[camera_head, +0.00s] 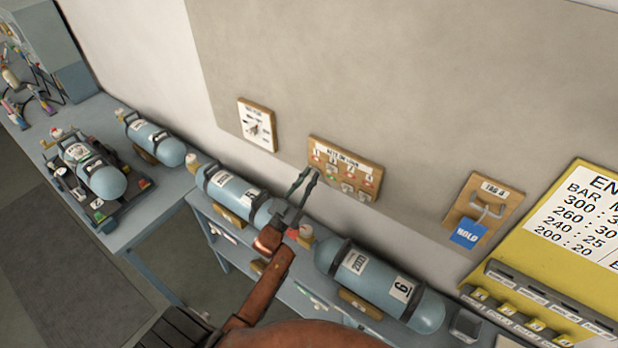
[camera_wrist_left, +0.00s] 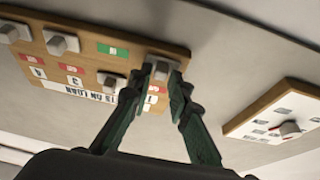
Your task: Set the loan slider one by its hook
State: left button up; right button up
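The loan board (camera_head: 326,149) hangs on the wall at middle and also shows upside down in the left wrist view (camera_wrist_left: 85,20). It has several grey slider knobs beside red and green labels. Slider one (camera_wrist_left: 161,66) is at the board's right end in the wrist view, with a red label beside it. My left gripper (camera_head: 309,174) reaches up to the board. In the wrist view its fingertips (camera_wrist_left: 158,80) lie close on both sides of slider one, a small distance apart. I cannot tell whether they touch it. My right gripper is out of view.
A wooden hook board (camera_head: 497,195) with a blue HOLD tag (camera_head: 469,234) is to the right. A dial board (camera_head: 256,124) hangs left of the loan board. Blue cylinders (camera_head: 235,190) (camera_head: 380,285) lie on the bench below my arm. A yellow chart (camera_head: 570,225) is at far right.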

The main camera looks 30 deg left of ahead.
aim_at(316, 154)
pick_arm(q)
grip_shut()
dwell(0.3)
notch_tip(316, 154, up, 6)
jog(key=p, duration=0.4)
jog(key=shift+f, duration=0.1)
jog(key=shift+o, duration=0.2)
grip_release()
jog(key=o, duration=0.3)
jog(key=shift+o, duration=0.2)
